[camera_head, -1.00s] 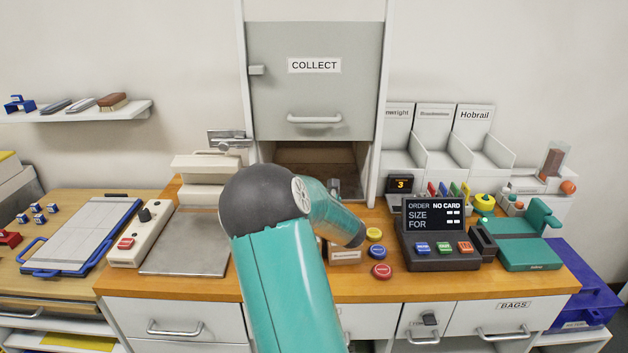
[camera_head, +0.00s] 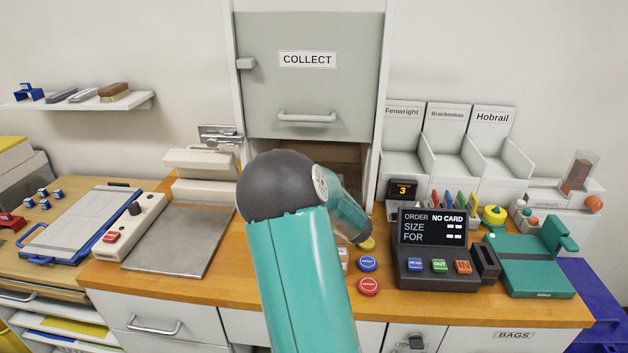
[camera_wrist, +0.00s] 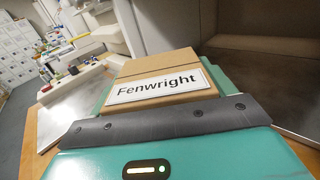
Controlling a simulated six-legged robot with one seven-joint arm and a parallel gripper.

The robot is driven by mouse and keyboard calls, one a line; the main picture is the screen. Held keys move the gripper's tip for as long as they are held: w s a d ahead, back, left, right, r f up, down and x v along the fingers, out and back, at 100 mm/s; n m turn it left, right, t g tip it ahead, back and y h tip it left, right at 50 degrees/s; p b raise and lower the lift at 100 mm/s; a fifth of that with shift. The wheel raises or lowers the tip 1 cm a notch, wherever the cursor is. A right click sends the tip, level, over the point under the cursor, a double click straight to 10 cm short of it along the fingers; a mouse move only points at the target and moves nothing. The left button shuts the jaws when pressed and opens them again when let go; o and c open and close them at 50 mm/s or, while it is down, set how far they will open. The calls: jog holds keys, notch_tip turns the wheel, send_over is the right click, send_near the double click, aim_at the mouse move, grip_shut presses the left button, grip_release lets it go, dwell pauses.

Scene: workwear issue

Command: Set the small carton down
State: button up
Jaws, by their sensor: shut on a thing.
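The small carton (camera_wrist: 160,66) is brown cardboard with a white label reading Fenwright, seen in the wrist view. My gripper (camera_wrist: 162,92) is shut on it, with teal finger parts showing at both sides of the carton and a dark grey bar in front. In the head view my own arm hides the gripper and the carton. The COLLECT hatch (camera_head: 300,85) is raised, with a brown-lined opening below it. In the wrist view the dark interior (camera_wrist: 265,62) lies to the right of the carton. I cannot tell whether the carton touches any surface.
Blue (camera_head: 368,263) and red (camera_head: 368,287) buttons sit right of my arm, beside the order terminal (camera_head: 432,245). A metal plate (camera_head: 180,240) lies left. Labelled bins (camera_head: 450,150) and a teal device (camera_head: 530,262) stand right. A pale partly hidden item lies beside my arm.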

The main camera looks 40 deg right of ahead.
jog(key=shift+s+d, duration=0.1)
jog(key=shift+d, duration=0.35)
jog(key=shift+a, duration=0.2)
jog(key=w+d, duration=1.2)
jog(key=d, duration=0.3)
jog(key=f, duration=0.6)
jog(key=shift+w+f, duration=0.25)
jog(key=shift+f, duration=0.1)
jog(key=shift+d+f, duration=0.1)
jog(key=shift+d, duration=0.1)
jog(key=shift+f, duration=0.1)
